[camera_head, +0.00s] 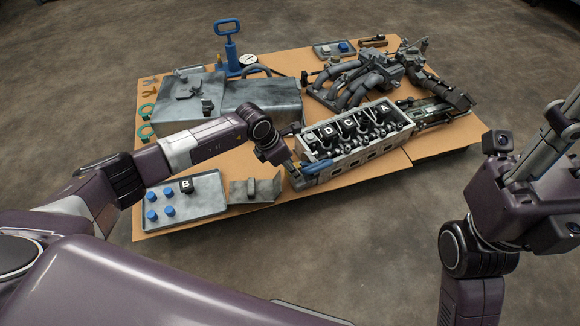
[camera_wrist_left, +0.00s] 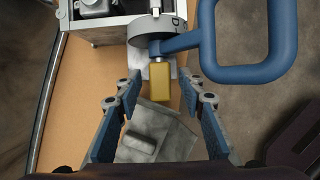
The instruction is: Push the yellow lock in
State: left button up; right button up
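The yellow lock (camera_wrist_left: 159,80) is a small yellow block on a grey round fitting with a blue loop handle (camera_wrist_left: 284,35), at the near left end of the engine block. The blue handle also shows in the head view (camera_head: 318,167). My left gripper (camera_wrist_left: 160,98) is open. In its wrist view the lock lies between the two blue-padded fingertips, with a gap on each side; I cannot tell the depth between them. In the head view my left gripper (camera_head: 287,168) is at that end of the block. My right gripper (camera_head: 560,130) is raised at the right edge, its fingers unclear.
The engine block (camera_head: 350,145) holds parts marked D, C and A. A grey bracket (camera_head: 255,189) lies below the left gripper, beside a tray (camera_head: 207,192) with blue caps and part B (camera_head: 186,185). A grey cover (camera_head: 260,100) and a manifold (camera_head: 350,85) lie behind.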

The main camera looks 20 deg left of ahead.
pick_arm(q)
jog(key=shift+r, duration=0.1)
jog(key=v, duration=1.2)
